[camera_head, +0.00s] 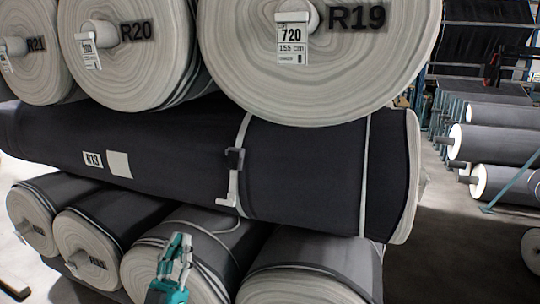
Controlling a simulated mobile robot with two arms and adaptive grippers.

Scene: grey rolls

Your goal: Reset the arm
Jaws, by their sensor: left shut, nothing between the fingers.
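My left gripper (177,252) shows at the bottom, left of centre, teal with grey fingers pointing up. Its fingers are shut and hold nothing. It stands in front of the pale end of a grey roll (208,243) in the lower row. My right gripper is not in view.
A dark roll (300,165) marked R13 lies sideways with a white strap around it. Above it are big rolls with pale ends, R19 (265,70), R20 (130,62) and R21 (30,65). More rolls lie at the right (500,145). Bare floor (460,240) shows at the lower right.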

